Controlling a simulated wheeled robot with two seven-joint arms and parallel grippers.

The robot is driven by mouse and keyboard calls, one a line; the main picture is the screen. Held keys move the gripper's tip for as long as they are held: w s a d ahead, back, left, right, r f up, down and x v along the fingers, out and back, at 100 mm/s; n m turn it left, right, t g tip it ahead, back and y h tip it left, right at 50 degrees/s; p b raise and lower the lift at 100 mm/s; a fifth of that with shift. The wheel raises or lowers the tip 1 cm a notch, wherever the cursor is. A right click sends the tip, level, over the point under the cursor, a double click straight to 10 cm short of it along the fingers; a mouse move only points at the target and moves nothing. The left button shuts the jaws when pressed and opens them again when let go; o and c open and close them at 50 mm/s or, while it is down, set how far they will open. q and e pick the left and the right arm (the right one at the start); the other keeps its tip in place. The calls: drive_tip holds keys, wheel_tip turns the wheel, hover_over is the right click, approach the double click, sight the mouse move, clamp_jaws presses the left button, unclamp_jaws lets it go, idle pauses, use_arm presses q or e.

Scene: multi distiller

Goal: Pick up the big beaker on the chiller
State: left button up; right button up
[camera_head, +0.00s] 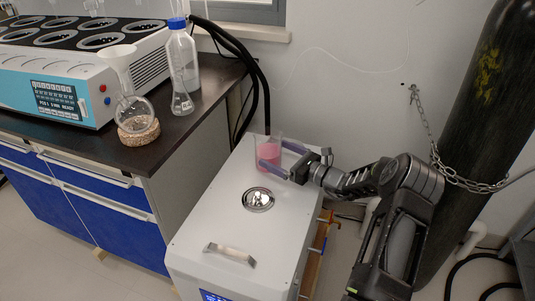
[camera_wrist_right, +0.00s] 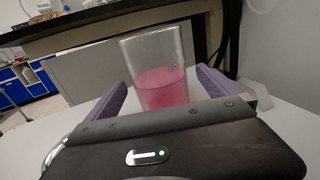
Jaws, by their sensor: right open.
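The big beaker (camera_head: 268,158) is clear glass with pink liquid in its lower part. It stands upright at the back of the white chiller (camera_head: 220,205). My right gripper (camera_head: 276,155) reaches in from the right and is open, with its purple fingers on either side of the beaker. In the right wrist view the beaker (camera_wrist_right: 157,75) stands between the two spread fingers, with a gap visible at the left finger. Whether the right finger touches it I cannot tell. My left gripper is not in view.
A round steel lid (camera_head: 258,199) and a handle (camera_head: 230,254) are on the chiller top. A dark bench (camera_head: 185,125) at left holds a multi distiller (camera_head: 75,85), a blue-capped bottle (camera_head: 181,70) and a round flask (camera_head: 135,112) on a cork ring. A chained gas cylinder (camera_head: 480,110) stands at right.

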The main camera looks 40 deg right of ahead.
sight(261, 147)
drive_tip(key=shift+x, duration=0.8)
drive_tip(key=shift+b+x, duration=0.6)
drive_tip(key=shift+x, duration=2)
drive_tip(key=shift+a, duration=0.1)
drive_tip(key=shift+r, duration=0.1)
drive_tip(key=c, duration=2.1)
